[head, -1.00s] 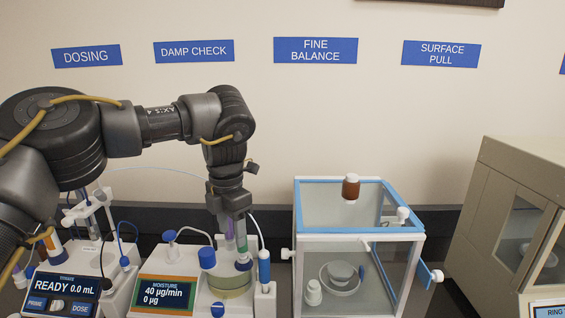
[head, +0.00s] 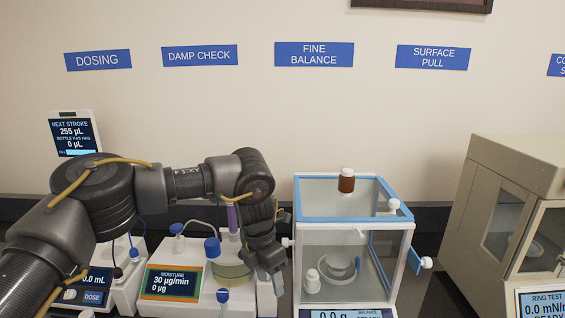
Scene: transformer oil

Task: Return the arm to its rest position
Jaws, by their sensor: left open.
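My left arm comes in from the left and bends down over the moisture station. My left gripper (head: 270,282) points down just right of the moisture station's round vessel (head: 232,272), close to the fine balance's left side. It is open, and I see nothing between its fingers. The purple-topped piece (head: 233,217) stands upright behind the vessel, apart from the fingers. The right gripper is not in view.
The moisture station (head: 172,283) reads 30 µg/min. The glass balance box (head: 352,213) holds a small cup (head: 338,264), and a brown bottle (head: 346,181) shows at its top. A beige cabinet (head: 528,160) stands at right. Free wall space lies above.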

